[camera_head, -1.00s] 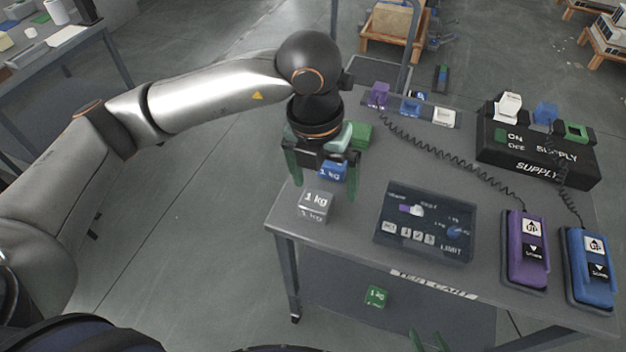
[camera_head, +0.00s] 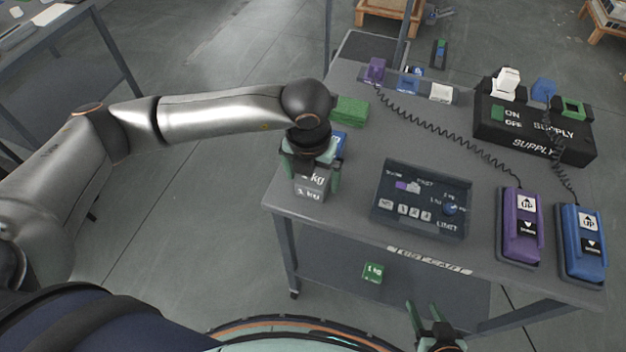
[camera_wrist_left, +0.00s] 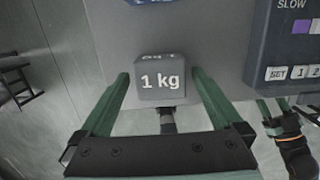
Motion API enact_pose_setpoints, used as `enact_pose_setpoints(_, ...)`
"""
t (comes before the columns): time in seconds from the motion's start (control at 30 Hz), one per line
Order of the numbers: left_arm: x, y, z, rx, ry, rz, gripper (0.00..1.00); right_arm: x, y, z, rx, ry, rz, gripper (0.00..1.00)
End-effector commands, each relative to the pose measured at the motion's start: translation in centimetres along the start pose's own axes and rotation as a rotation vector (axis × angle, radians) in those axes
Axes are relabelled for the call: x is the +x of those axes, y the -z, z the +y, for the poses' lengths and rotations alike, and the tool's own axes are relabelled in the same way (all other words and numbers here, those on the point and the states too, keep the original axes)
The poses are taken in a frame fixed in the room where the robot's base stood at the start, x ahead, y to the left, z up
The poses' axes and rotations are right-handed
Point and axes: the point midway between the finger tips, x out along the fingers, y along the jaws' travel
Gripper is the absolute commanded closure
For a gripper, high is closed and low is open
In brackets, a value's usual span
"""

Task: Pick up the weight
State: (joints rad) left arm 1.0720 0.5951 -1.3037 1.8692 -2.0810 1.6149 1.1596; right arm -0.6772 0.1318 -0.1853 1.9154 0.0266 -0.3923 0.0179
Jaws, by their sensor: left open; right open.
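A grey cube weight marked 1 kg (camera_head: 311,188) sits on the cart top near its left front corner. It also shows in the left wrist view (camera_wrist_left: 160,80), ahead of and between the two green fingers. My left gripper (camera_head: 309,180) is open above the grey weight, its fingers pointing down on either side of it. The wrist partly hides a blue weight (camera_head: 340,143) just behind. A green weight (camera_head: 351,110) stands further back. Another green 1 kg weight (camera_head: 373,272) sits on the lower shelf. My right gripper (camera_head: 422,318) is open and empty at the bottom edge.
A dark control panel (camera_head: 422,200) lies right of the grey weight. Purple (camera_head: 522,228) and blue (camera_head: 581,243) pendants with coiled cords lie at the right. A black supply box (camera_head: 535,135) stands behind them. The cart's front edge (camera_head: 430,262) is close to the grey weight.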

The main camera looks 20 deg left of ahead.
Motion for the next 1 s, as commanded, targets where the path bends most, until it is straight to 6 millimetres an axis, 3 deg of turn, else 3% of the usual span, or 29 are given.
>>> enact_pose_setpoints(0.1, 1.01, 0.05, -0.05, 0.001, 0.001, 0.001, 0.0, -0.02, -0.06, 0.03, 0.0, -0.001, -0.002, 0.5)
enact_pose_setpoints(0.37, 1.12, 0.03, -0.07, 0.001, 0.001, 0.0, 0.02, -0.02, -0.15, 0.06, 0.0, -0.002, -0.004, 0.5)
enact_pose_setpoints(1.0, 1.07, 0.02, -0.07, 0.001, 0.001, 0.0, 0.74, -0.04, -0.23, 0.07, 0.001, -0.002, -0.006, 0.5)
